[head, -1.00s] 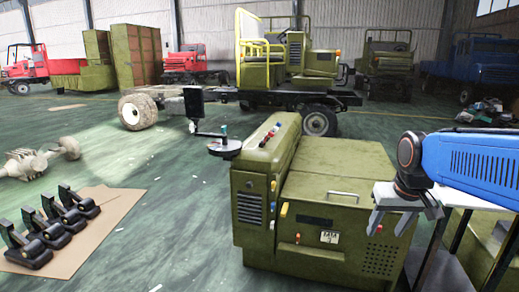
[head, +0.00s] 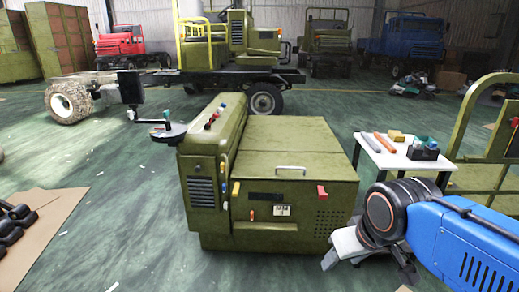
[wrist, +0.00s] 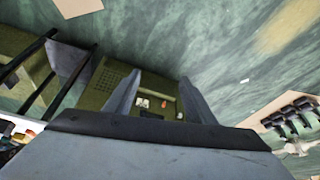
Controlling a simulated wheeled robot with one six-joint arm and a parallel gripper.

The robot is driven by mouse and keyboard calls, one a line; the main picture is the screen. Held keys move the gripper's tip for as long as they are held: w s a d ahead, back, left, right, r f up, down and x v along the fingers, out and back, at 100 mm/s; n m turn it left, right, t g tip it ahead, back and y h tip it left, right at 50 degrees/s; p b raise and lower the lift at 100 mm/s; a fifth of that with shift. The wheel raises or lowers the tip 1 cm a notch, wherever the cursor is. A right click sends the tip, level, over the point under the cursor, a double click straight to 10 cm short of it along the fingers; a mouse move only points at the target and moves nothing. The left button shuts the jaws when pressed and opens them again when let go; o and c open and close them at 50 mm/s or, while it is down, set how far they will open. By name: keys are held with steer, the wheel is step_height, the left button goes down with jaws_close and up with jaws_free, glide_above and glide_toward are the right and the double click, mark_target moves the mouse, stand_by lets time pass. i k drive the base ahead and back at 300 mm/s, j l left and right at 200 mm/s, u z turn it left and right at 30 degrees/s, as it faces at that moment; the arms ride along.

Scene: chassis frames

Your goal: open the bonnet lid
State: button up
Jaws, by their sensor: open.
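The green machine (head: 275,225) stands on the floor in the middle of the head view. Its flat bonnet lid (head: 295,140) lies shut on top, with a pale bar handle (head: 291,169) near the front edge. A red piece (head: 322,192) sits at the front right corner, below the lid's edge. My gripper (head: 368,255) is at the lower right, open and empty, beside the machine and lower than the lid. In the wrist view, the machine's front (wrist: 152,103) shows between my spread fingers (wrist: 160,88). The handle cannot be made out there.
A white table (head: 385,155) with tools and small boxes stands right of the machine. A green frame (head: 480,135) is beyond it. Cardboard with pedals (head: 50,215) lies left. Floor in front is clear.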

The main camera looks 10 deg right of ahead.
mark_target(248, 164)
steer(key=i+l, duration=1)
steer(key=i+u, duration=0.05)
